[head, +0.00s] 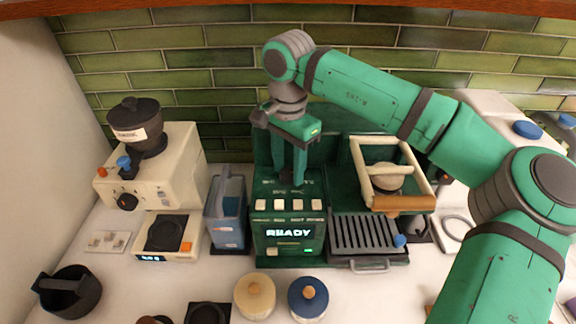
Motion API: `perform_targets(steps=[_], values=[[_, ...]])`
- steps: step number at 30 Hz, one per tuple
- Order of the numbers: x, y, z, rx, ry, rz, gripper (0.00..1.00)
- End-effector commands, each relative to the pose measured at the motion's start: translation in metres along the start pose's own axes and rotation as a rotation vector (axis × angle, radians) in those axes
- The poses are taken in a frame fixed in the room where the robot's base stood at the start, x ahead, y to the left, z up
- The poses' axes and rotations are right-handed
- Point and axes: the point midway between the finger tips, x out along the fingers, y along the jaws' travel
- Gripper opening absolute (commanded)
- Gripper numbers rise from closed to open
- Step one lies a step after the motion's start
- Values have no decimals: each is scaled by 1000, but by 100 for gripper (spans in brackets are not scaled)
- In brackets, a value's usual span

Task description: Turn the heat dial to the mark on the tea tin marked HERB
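My gripper (289,176) points straight down over the top of the dark green machine (262,240), which has a lit READY display. Its two fingers look apart, and I see nothing held between them. The tips are at or just above the machine's upper panel; contact cannot be told. No heat dial can be made out on that panel; the fingers cover part of it. A black round knob (127,202) is on the cream grinder at the left. Two lidded round containers, one cream (254,298) and one blue (308,299), stand in front; no HERB marking is readable.
The cream grinder (180,170) stands left, with a blue-grey box (228,215) beside the green machine. A drip grille (368,235) and a wooden-handled frame (398,204) are to the right. A black cup (68,292) is at front left. My arm crosses the right side.

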Motion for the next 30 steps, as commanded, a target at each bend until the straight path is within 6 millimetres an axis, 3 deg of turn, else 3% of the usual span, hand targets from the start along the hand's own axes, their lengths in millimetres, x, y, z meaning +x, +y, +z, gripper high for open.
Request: perform_targets(steps=[5,9,20,30], values=[[0,0,0,0,0,0,37],[0,0,0,1,0,0,9],[-1,0,-2,48,2,-3,10],[-2,1,-2,283,3,-5,10]])
